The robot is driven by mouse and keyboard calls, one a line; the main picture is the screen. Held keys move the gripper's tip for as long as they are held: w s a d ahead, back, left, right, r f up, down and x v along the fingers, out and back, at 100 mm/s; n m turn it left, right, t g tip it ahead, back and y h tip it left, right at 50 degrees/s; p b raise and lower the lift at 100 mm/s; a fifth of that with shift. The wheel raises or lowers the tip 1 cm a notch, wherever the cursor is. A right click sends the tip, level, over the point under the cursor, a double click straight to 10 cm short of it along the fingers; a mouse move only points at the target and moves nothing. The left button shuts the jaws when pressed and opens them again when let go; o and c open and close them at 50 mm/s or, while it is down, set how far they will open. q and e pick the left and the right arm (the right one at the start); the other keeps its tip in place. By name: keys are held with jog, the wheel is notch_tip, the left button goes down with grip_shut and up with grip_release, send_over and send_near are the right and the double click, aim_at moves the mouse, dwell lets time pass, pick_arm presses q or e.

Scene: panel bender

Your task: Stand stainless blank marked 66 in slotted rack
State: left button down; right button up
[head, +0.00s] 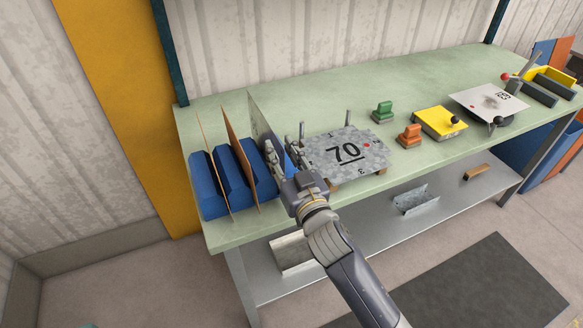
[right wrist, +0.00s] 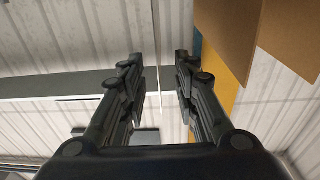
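The blue slotted rack (head: 208,188) stands at the left end of the green bench. A grey metal sheet (head: 261,118) stands upright at its right side; no number on it is readable. My right gripper (head: 286,146) is beside this sheet, above the rack's right end. Its fingers are apart, and I see nothing held between them in the right wrist view (right wrist: 159,62). A mottled grey blank marked 70 (head: 350,165) lies flat to the right of the gripper. A paler sheet (head: 480,98) lies farther right; its marking is too small to read surely. My left gripper is not in view.
Two brown sheets (head: 236,140) stand in the rack's left slots. Green (head: 383,112) and orange (head: 409,136) blocks and a yellow block (head: 437,121) stand right of the 70 blank. The bench's back strip is mostly clear. A lower shelf (head: 365,225) holds metal parts.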

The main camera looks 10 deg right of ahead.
jog(key=r+v, duration=0.1)
jog(key=v, duration=1)
jog(key=shift+s+f, duration=0.15)
jog(key=shift+f, duration=0.2)
jog(key=s+d+f+g+h, duration=0.1)
jog(key=s+d+f+g, duration=0.15)
jog(key=f, duration=1.05)
jog(key=s+d+f+g+h, duration=0.1)
jog(key=s+f+g, duration=0.15)
jog(key=f, duration=1.05)
jog(key=s+d+f+g+h, duration=0.1)
jog(key=d+f+g, duration=0.15)
jog(key=f, duration=1.05)
jog(key=s+d+f+g+h, duration=0.1)
jog(key=s+d+f+g, duration=0.35)
jog(key=s+f, duration=0.9)
jog(key=s+d+f+g, duration=0.1)
jog(key=s+d+f, duration=0.1)
jog(key=s, duration=0.5)
jog(key=s+d+f+g+h, duration=0.1)
jog(key=s+d+f+g, duration=0.1)
jog(key=s+f, duration=0.3)
jog(key=s+d+f+m+g, duration=0.1)
jog(key=s+f, duration=0.3)
jog(key=s, duration=0.5)
jog(key=shift+s+d+g+h+b, duration=0.15)
jog(key=shift+d+g+h+b, duration=0.15)
jog(key=shift+d+g+b, duration=0.25)
jog(key=shift+f, duration=0.1)
